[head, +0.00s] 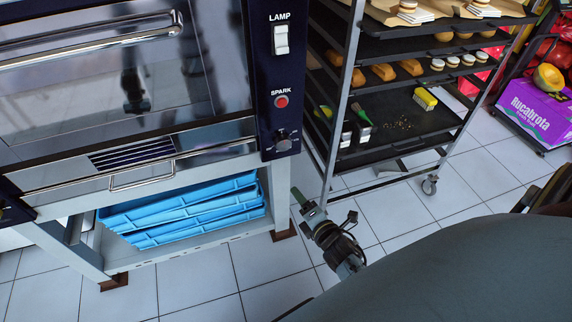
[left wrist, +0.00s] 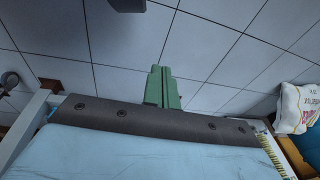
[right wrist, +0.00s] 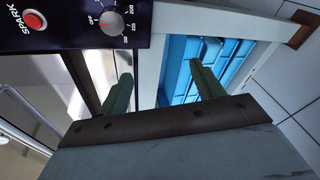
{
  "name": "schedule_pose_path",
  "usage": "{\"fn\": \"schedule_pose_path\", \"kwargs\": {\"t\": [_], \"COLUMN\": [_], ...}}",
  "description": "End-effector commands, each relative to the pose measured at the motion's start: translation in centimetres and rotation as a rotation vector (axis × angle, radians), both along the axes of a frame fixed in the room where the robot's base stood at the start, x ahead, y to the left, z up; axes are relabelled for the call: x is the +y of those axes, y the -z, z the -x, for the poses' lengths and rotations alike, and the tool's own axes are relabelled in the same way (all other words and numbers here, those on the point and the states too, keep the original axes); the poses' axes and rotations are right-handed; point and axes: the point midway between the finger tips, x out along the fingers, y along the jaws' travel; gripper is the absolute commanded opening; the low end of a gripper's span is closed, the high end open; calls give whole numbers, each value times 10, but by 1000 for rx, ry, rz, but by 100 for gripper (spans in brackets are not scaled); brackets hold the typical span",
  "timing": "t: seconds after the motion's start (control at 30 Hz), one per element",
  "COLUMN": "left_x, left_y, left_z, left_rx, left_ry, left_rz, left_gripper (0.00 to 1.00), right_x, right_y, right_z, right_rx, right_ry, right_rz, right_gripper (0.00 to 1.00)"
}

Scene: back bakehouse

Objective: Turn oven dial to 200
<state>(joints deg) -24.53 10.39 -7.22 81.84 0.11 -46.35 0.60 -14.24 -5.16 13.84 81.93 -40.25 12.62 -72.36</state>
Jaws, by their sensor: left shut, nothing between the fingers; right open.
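The oven dial (head: 283,140) is a round knob at the bottom of the dark control panel, below the SPARK button. It shows larger in the right wrist view (right wrist: 112,22), with small numbers around it, 200 among them; its exact setting is hard to read. My right gripper (head: 298,196) is below and slightly right of the dial in the head view, apart from it. In the right wrist view its two green fingers stand apart with nothing between them. My left gripper (left wrist: 161,70) shows only in the left wrist view, its green fingers together and empty, over the tiled floor.
The red SPARK button (head: 281,101) and LAMP switch (head: 281,40) sit above the dial. An oven drawer handle (head: 142,178) juts out to its left. Blue crates (head: 190,212) lie under the oven. A wheeled rack (head: 352,70) with loaded trays stands close on the right.

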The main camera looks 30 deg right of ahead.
Motion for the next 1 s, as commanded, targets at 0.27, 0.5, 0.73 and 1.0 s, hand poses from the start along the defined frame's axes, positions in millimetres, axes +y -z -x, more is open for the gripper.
{"fn": "schedule_pose_path", "kwargs": {"t": [0.27,0.5,0.73,1.0], "left_x": [5,0,-12,-25], "left_y": [-8,-17,-33,-54], "left_z": [-22,-27,-35,-43], "left_rx": [-23,-30,-42,-55], "left_ry": [0,0,2,3], "left_rz": [-16,-11,3,20], "left_gripper": [0,0,0,0], "right_x": [-28,-32,-38,-43], "right_y": [-55,-62,-60,-59], "right_z": [-20,-49,-98,-141], "right_rx": [-165,-176,-174,-171], "right_ry": [-36,-39,-38,-37], "right_rz": [461,492,490,487], "right_gripper": [67,67,67,67]}}
